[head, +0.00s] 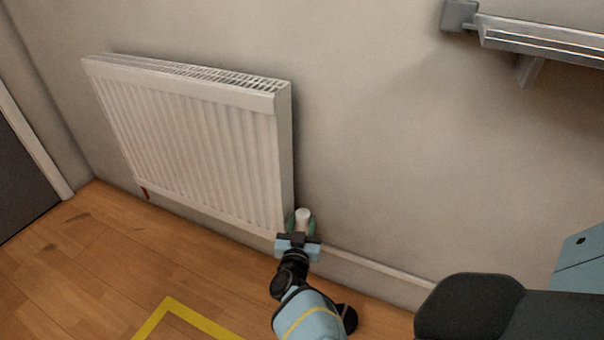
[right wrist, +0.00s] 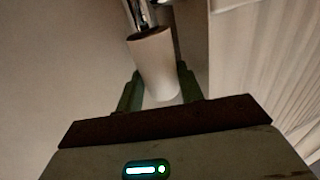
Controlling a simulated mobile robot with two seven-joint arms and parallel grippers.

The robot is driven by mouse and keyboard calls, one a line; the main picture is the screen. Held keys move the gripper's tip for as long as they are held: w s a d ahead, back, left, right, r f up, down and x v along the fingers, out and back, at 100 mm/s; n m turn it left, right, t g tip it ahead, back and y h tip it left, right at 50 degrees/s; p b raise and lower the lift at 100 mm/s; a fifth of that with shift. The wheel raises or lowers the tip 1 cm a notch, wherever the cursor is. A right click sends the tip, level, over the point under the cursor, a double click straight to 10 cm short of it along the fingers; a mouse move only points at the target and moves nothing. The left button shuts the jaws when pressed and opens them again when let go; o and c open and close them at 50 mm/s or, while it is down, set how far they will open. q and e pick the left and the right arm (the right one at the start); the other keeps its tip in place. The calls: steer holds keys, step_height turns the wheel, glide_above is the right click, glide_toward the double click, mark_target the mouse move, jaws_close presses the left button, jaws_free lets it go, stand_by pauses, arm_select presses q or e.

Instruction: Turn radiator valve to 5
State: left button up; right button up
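The radiator valve is a white cylindrical knob (head: 303,214) at the lower right corner of the white radiator (head: 190,140). It also shows in the right wrist view as a pale knob (right wrist: 153,62) on a shiny metal fitting. My right gripper (head: 303,226) is at the valve. In the right wrist view its two green fingers (right wrist: 160,84) lie close along both sides of the knob with no clear gap, so it looks shut on it. The knob's near end lies between the fingers. No scale numbers can be read. My left gripper is not in view.
The radiator hangs on a beige wall (head: 400,140) just left of the gripper. A skirting board (head: 375,273) runs below on the right. A metal tray or rail (head: 545,40) is at upper right. The wooden floor (head: 75,270) has yellow tape (head: 190,313) and is clear.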

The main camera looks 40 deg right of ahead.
steer(key=o, duration=0.4)
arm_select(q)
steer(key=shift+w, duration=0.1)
arm_select(e)
steer(key=shift+o, duration=0.2)
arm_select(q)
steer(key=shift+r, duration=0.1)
arm_select(e)
steer(key=shift+n+t+y, duration=0.3)
